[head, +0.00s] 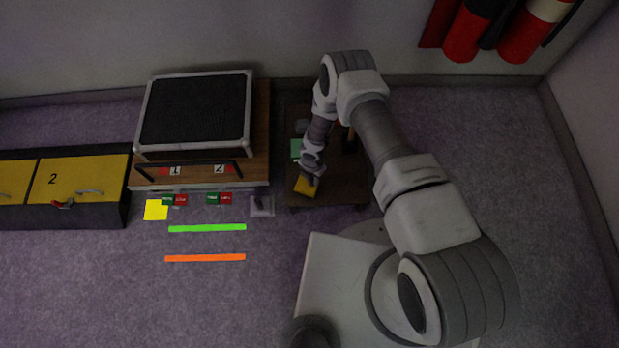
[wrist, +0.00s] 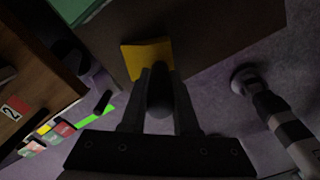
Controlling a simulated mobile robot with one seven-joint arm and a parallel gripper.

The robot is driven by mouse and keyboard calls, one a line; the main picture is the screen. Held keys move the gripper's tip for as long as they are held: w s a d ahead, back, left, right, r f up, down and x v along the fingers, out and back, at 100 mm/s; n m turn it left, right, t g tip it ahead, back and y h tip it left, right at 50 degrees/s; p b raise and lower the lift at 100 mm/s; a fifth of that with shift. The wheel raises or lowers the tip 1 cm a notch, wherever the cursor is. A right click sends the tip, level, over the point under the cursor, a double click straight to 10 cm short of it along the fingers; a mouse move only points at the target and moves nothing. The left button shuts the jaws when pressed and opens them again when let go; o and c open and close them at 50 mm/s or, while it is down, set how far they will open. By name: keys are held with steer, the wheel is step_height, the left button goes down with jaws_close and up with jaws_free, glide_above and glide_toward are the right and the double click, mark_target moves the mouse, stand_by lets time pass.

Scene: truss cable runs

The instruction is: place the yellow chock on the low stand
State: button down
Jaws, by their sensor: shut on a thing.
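The yellow chock (head: 305,186) is at the end of my gripper (head: 312,174), over the front left part of a dark brown low stand (head: 345,193). In the wrist view the chock (wrist: 140,60) shows just beyond the fingertips of my gripper (wrist: 160,78), which is shut on it. The fingers hide part of the chock. The brown surface of the stand (wrist: 215,35) lies behind it in that view. I cannot tell whether the chock touches the stand.
A green item (head: 296,148) is at the stand's left edge. Left of it is a wooden platform (head: 262,130) with a black-topped case (head: 195,110). Yellow-fronted boxes (head: 85,180) stand farther left. A yellow square (head: 155,209) and coloured strips lie on open floor.

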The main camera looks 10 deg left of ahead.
steer(key=shift+f, duration=0.15)
steer(key=c, duration=0.7)
jaws_free()
steer(key=shift+o, duration=0.2)
steer(key=shift+r, duration=0.2)
